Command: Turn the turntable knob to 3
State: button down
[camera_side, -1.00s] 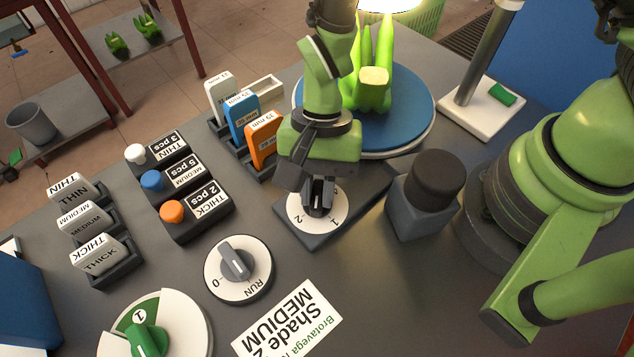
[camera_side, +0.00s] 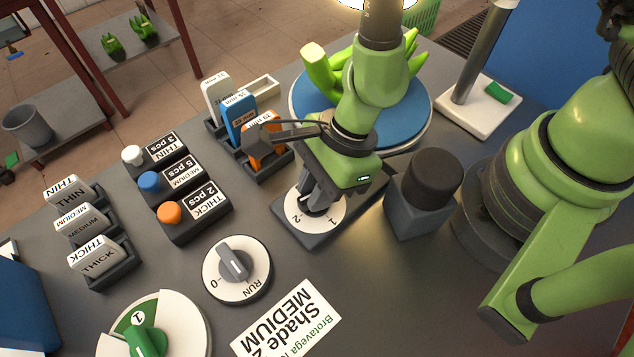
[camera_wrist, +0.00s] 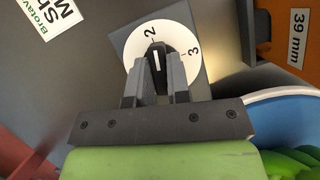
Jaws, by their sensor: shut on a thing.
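The turntable knob is a dark knob with a white line on a white numbered dial (camera_side: 316,227). In the wrist view the dark knob (camera_wrist: 156,58) sits between the two fingers. Its white line points close to 2, and 3 stands to the right of it on the dial. My gripper (camera_side: 319,203) is shut on the knob from above; it also shows in the wrist view (camera_wrist: 156,75). In the side view the fingers hide most of the knob.
A dark capped block (camera_side: 425,190) stands close right of the dial. Thickness gauges (camera_side: 240,112) stand behind left, the orange one partly covered by my gripper's wrist parts. The RUN knob (camera_side: 236,262), a green knob (camera_side: 147,338) and coloured buttons (camera_side: 169,212) lie left and in front.

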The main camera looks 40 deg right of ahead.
jog(key=shift+m+t+h, duration=0.3)
jog(key=shift+m+t, duration=0.5)
jog(key=shift+m, duration=1.4)
jog(key=shift+a, duration=0.1)
jog(key=c, duration=1.1)
grip_release()
jog(key=shift+v, duration=5)
